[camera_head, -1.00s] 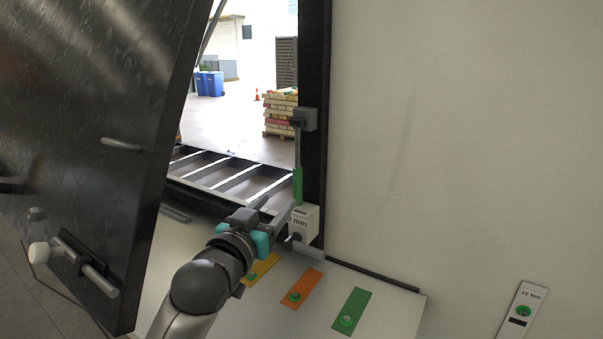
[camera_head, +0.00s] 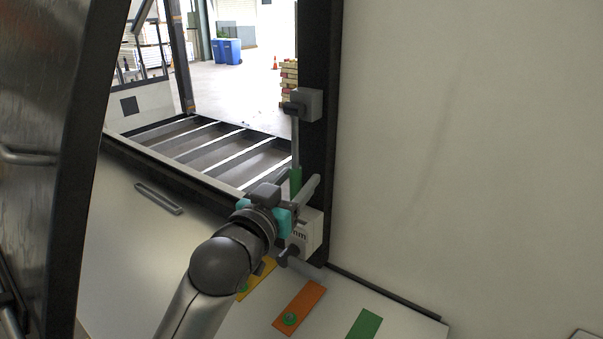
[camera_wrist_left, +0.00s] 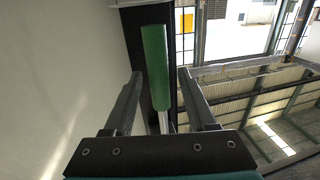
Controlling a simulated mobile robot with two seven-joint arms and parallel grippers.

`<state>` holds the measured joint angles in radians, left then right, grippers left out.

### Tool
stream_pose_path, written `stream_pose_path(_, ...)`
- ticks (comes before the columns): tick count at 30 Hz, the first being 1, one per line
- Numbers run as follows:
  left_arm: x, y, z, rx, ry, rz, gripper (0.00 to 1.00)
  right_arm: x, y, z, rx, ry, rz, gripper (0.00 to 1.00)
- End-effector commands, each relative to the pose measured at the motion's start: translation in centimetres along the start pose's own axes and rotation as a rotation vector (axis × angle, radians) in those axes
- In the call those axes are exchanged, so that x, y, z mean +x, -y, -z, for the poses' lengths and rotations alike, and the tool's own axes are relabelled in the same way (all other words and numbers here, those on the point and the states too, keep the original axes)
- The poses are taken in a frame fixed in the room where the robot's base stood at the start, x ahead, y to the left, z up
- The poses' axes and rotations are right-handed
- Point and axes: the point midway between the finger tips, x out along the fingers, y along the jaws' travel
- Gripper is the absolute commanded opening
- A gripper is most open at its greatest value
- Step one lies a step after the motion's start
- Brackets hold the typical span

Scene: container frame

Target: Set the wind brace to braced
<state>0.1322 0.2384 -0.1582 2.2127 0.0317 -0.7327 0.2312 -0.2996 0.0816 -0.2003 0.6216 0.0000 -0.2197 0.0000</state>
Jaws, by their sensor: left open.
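The wind brace shows as a lever on the black frame post: a grey bracket (camera_head: 307,104), a thin metal rod (camera_head: 295,140) hanging down from it, and a green grip (camera_head: 295,181) at the lower end. My left gripper (camera_head: 299,190) is open at the green grip. In the left wrist view the green grip (camera_wrist_left: 156,65) stands between the two spread fingers (camera_wrist_left: 160,76), with a gap visible on each side. The rod's lower part in that view is partly hidden by the gripper body. My right gripper is not in view.
A white block (camera_head: 306,232) marked in mm sits just below the grip, close to my gripper. A dark door panel (camera_head: 75,130) stands at the left. Orange (camera_head: 300,305) and green (camera_head: 364,325) plates lie on the pale surface below. A bare wall (camera_head: 450,150) fills the right.

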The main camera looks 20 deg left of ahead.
Motion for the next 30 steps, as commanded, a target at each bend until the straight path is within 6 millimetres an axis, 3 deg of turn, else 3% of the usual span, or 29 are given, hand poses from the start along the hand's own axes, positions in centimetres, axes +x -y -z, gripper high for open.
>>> stream_pose_path(9,-0.06,-0.03,-0.02,0.000,0.000,0.000,0.57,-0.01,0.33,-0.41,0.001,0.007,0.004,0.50)
stream_pose_path(24,-0.05,-0.02,-0.01,0.000,0.000,0.000,0.01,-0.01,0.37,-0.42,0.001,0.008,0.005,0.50)
stream_pose_path(30,-0.05,-0.02,0.00,0.000,0.000,0.000,0.00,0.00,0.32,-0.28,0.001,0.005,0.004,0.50)
